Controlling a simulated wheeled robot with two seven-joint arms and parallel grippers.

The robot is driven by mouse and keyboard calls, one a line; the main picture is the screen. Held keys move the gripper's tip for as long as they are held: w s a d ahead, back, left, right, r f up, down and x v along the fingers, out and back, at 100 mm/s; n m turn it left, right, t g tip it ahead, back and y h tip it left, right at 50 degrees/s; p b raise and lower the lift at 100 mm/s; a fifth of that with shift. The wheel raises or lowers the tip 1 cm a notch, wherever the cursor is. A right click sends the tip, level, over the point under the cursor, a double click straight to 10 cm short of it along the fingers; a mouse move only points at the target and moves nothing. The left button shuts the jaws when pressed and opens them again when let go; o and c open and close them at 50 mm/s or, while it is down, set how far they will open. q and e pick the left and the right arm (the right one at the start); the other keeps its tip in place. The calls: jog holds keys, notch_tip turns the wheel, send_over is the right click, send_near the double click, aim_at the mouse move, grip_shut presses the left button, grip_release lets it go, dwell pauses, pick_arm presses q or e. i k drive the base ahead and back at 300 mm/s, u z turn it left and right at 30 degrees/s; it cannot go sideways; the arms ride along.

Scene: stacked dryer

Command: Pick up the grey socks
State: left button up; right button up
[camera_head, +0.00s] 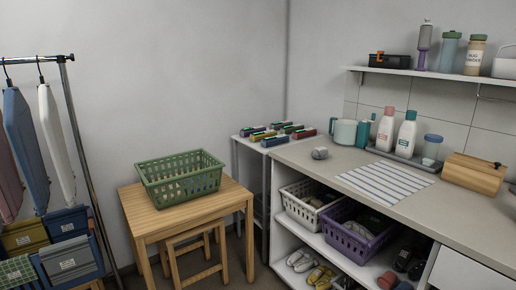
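A small rounded grey bundle (320,153), which looks like the rolled grey socks, lies on the counter (310,165) near its left end. It sits in front of a pale mug-like container and to the left of a striped cloth. Nothing touches it from above. Neither of my grippers shows in the head view.
A striped cloth (385,180) lies flat on the counter. Bottles (385,129) stand on a tray behind it, with a wooden box (474,173) at right. A green basket (180,178) sits on a wooden table at left. White (297,208) and purple (347,237) baskets stand below.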

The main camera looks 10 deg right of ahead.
aim_at(318, 153)
jog(key=u, duration=0.6)
jog(key=i, duration=0.95)
jog(key=z, duration=0.55)
jog(key=i, duration=0.85)
jog(key=z, duration=0.85)
